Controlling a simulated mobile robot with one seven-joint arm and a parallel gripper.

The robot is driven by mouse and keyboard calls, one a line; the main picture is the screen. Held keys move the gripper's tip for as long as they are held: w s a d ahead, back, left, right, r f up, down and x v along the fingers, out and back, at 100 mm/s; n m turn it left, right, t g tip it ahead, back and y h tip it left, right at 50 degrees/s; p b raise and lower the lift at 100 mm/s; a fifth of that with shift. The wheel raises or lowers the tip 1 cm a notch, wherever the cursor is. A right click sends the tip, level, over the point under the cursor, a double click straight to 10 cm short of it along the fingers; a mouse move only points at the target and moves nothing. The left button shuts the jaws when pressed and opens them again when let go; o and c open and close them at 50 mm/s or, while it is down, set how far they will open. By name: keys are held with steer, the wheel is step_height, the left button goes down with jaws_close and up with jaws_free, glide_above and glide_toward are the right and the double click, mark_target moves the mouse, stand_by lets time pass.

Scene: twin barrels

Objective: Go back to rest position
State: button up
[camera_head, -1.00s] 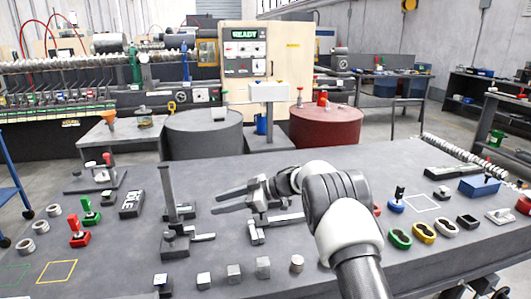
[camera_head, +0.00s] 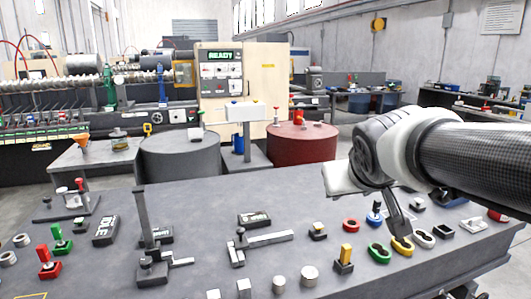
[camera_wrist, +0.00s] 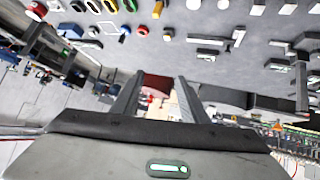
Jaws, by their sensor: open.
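My gripper (camera_head: 398,215) is at the right of the head view, above the right part of the grey table (camera_head: 205,205). One dark finger shows there, pointing down in the picture near the yellow ring-shaped piece; I cannot tell the gap between them. In the wrist view my gripper (camera_wrist: 157,82) has its two fingers apart with nothing held between them. That view is turned over, with the table at the top. The red barrel (camera_head: 302,145) stands behind the table and shows beyond the fingers. The grey barrel (camera_head: 180,155) stands to its left.
The table carries small parts: a tall lever fixture (camera_head: 145,225), a flat latch (camera_head: 265,239), a yellow-handled piece (camera_head: 345,258), a green ring (camera_head: 378,252) and metal cylinders (camera_head: 309,276). A machine with a READY screen (camera_head: 221,56) stands behind. Air above the table's middle is clear.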

steer(key=s+a+f+g+y+p, duration=0.15)
steer(key=s+f, duration=0.25)
steer(key=s, duration=0.5)
steer(key=s+a+f+g, duration=0.2)
steer(key=s+f+g, duration=0.15)
steer(key=s, duration=0.65)
step_height(320, 180, up, 16)
steer(key=p, duration=1.6)
steer(key=shift+w+d+f+m+t, duration=0.15)
steer(key=shift+w+d+m+t, duration=0.15)
steer(key=shift+w+t, duration=0.15)
steer(key=shift+c, duration=0.4)
steer(key=shift+c, duration=0.7)
steer(key=shift+a, duration=0.15)
